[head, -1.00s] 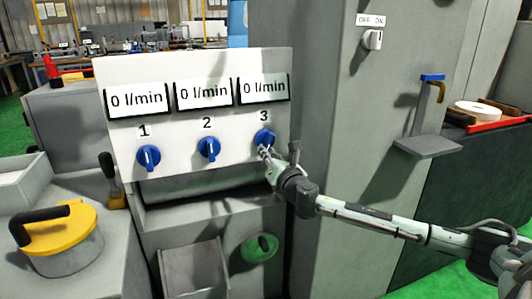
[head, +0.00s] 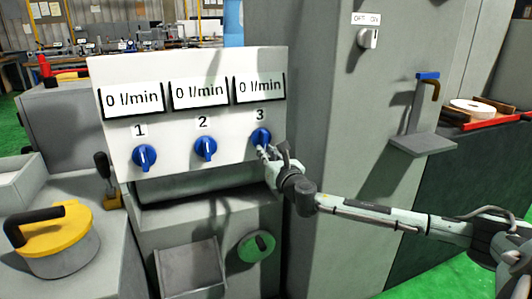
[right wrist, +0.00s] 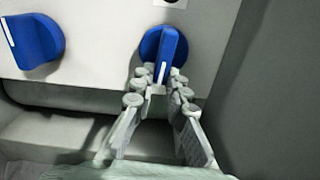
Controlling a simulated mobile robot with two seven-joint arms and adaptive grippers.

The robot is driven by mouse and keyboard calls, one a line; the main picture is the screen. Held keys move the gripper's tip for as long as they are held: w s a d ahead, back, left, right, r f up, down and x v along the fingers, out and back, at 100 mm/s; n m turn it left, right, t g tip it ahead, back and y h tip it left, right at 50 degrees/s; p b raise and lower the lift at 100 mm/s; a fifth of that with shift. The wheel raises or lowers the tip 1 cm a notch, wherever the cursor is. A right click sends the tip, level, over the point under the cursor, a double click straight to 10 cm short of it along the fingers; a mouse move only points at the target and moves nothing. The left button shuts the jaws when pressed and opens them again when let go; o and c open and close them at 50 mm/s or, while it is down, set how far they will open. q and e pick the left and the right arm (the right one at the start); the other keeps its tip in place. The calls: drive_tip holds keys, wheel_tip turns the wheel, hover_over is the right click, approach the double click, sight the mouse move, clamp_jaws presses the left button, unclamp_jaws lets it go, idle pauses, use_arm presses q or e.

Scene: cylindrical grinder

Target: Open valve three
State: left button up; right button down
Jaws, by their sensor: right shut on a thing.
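Valve three is a blue round knob (head: 261,136) under the label 3 on the white panel (head: 180,118). Its display (head: 260,88) reads 0 l/min. My right gripper (head: 264,151) is at this knob, with its fingers on either side of the handle bar. In the right wrist view, the fingertips (right wrist: 161,75) are closed around the lower part of the blue handle (right wrist: 167,52). The white line on the handle points about straight down. My left gripper is not in view.
Blue knobs one (head: 144,157) and two (head: 206,148) sit to the left on the panel, their displays also at 0 l/min. A grey column (head: 330,120) with an off/on switch (head: 368,38) stands close on the right. A yellow-lidded part (head: 60,235) is at lower left.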

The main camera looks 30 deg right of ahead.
drive_tip(key=c, duration=1.5)
unclamp_jaws()
drive_tip(key=shift+c, duration=0.2)
drive_tip(key=v, duration=1.2)
drive_tip(key=shift+f, duration=0.1)
